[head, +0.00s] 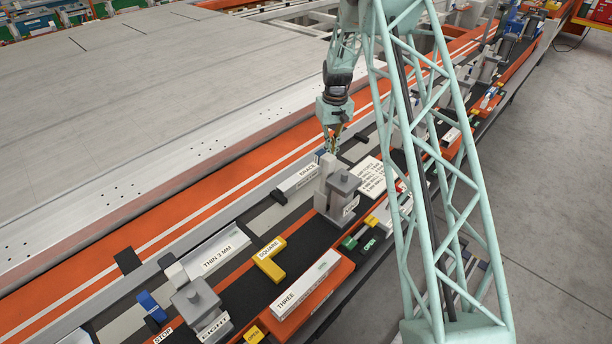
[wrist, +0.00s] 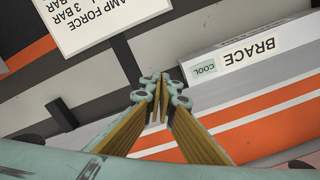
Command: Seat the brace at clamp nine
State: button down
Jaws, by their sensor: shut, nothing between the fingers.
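The brace is a long white-grey bar with a BRACE label. In the head view the brace (head: 297,179) lies along the rail beside a grey clamp (head: 344,188), whose label is too small to read surely. In the wrist view the brace (wrist: 285,38) is at the right, with a small COOL tag by its label. My gripper (head: 333,150) is above the far end of the brace in the head view. In the wrist view my gripper (wrist: 160,84) is shut and empty, its tips just left of the brace end. Any contact is unclear.
A white sign (wrist: 100,18) about clamp force lies nearby. A clamp labelled EIGHT (head: 198,302), a THIN 3 MM bar (head: 214,252), a yellow SQUARE piece (head: 269,262) and a THREE box (head: 304,285) stand nearer. The broad grey panel (head: 130,100) is clear.

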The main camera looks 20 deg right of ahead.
jog(key=shift+r, duration=0.15)
notch_tip(320, 180, up, 8)
jog(key=p, duration=0.3)
dwell(1.0)
dwell(0.6)
jog(key=s+a+r+t, duration=0.1)
jog(key=s+a+r, duration=0.3)
jog(key=r, duration=0.6)
jog(key=s+a+r, duration=0.4)
jog(key=r, duration=0.5)
jog(key=s+a+r+t+b, duration=0.1)
jog(key=s+a+r, duration=0.3)
jog(key=s+r, duration=0.35)
jog(key=s+a+r+b, duration=0.1)
jog(key=s+a+r, duration=0.3)
jog(key=s+r, duration=0.35)
jog(key=s+a+r+t, duration=0.1)
jog(key=s+a+r, duration=0.2)
jog(key=s, duration=0.6)
jog(key=s+a+r, duration=0.2)
jog(key=s+r, duration=0.1)
jog(key=s, duration=0.7)
jog(key=s+a+f, duration=0.1)
jog(key=s, duration=0.8)
jog(key=s+a+f+n+t+b, duration=0.1)
jog(key=s+a+f, duration=0.1)
jog(key=s, duration=0.7)
jog(key=shift+s+a, duration=0.3)
jog(key=shift+s, duration=0.05)
